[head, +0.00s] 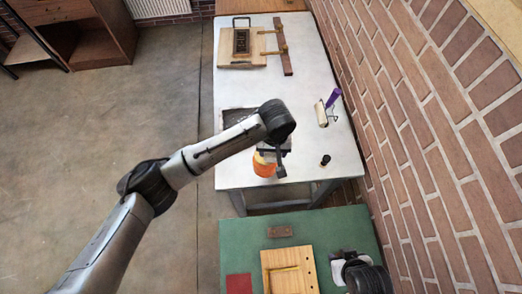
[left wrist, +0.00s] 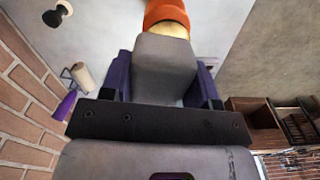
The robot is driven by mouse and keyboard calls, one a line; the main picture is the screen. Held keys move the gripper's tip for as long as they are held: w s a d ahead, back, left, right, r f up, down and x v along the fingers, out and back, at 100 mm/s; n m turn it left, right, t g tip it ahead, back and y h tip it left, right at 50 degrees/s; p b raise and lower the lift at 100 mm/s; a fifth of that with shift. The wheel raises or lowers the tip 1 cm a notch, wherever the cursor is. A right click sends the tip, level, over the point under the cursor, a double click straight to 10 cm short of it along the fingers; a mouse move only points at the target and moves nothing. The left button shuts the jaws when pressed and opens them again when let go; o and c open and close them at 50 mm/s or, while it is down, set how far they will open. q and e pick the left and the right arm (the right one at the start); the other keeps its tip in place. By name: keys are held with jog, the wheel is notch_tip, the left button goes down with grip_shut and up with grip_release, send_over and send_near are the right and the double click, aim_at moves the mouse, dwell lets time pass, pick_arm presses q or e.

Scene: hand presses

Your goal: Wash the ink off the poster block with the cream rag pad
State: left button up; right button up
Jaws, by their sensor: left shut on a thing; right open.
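My left gripper (head: 268,152) is over the near end of the white table. It is shut on an orange thing (head: 264,167); the left wrist view shows the thing's orange body (left wrist: 165,12) with a cream-yellow end at the fingers. I cannot tell whether this is the cream rag pad. A dark framed block (head: 241,42) stands on a wooden board at the table's far end. A small brown block (head: 280,231) lies on the green surface. I cannot tell which is the poster block. My right gripper (head: 341,267) is open at the lower right, partly hidden by its wrist.
The white table (head: 290,95) has a clear middle. A purple-handled roller (head: 322,113) and a small black piece (head: 325,160) are near its right edge. The green surface (head: 240,250) holds a wooden board (head: 290,272) and a red square (head: 239,283). A brick wall borders the right side.

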pick_arm(q)
jog(key=w, duration=0.1)
jog(key=w+a+f, duration=0.2)
jog(key=w, duration=0.1)
jog(key=shift+w+f, duration=0.1)
jog(key=shift+f, duration=0.15)
notch_tip(320, 180, down, 6)
jog(key=b, duration=0.7)
jog(key=shift+r, duration=0.2)
jog(key=shift+f, duration=0.25)
dwell(0.6)
jog(key=shift+f, duration=0.25)
dwell(0.3)
dwell(1.0)
